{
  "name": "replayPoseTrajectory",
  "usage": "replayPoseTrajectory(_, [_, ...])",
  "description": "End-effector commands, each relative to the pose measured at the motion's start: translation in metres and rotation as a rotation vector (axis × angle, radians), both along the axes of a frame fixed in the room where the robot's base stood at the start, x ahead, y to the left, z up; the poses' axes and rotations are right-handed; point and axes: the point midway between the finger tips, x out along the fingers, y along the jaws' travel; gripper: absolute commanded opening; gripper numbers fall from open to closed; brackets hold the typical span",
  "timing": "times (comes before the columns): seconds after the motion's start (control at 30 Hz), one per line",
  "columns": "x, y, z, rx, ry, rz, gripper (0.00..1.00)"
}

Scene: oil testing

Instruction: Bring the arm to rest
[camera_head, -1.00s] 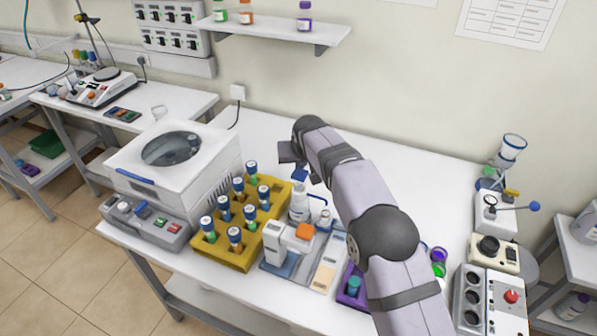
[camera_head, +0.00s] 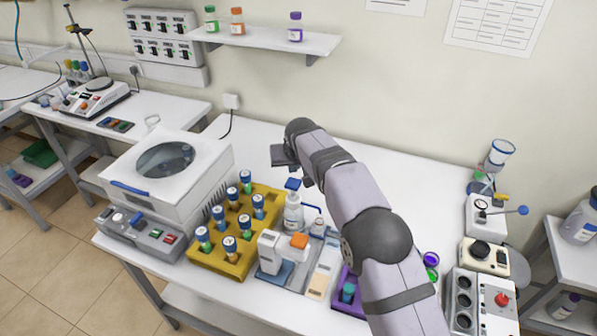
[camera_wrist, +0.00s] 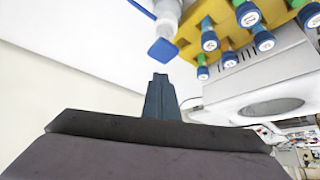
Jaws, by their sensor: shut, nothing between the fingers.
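My arm reaches from the lower right over the white bench (camera_head: 405,187) in the head view. My gripper (camera_wrist: 160,80) is shut and empty in the wrist view, its dark fingers together. A white bottle with a blue cap (camera_head: 293,212) stands just below and in front of the wrist. The same bottle shows ahead of the fingers in the wrist view (camera_wrist: 165,45), apart from them.
A yellow rack (camera_head: 217,263) of several blue-capped vials stands left of the bottle. A white centrifuge (camera_head: 165,160) is further left. A small white device (camera_head: 270,250) and a purple holder (camera_head: 345,300) stand in front. Control boxes (camera_head: 485,300) are at right. The back of the bench is clear.

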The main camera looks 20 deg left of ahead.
Motion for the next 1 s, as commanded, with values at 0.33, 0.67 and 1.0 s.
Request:
replayPoseTrajectory(0.33, [0.003,-0.032,0.001,-0.019,0.025,-0.031,0.00])
replayPoseTrajectory(0.67, [-0.026,-0.178,-0.005,-0.098,0.157,-0.166,0.00])
replayPoseTrajectory(1.0, [-0.136,-0.330,-0.027,-0.154,0.341,-0.324,0.00])
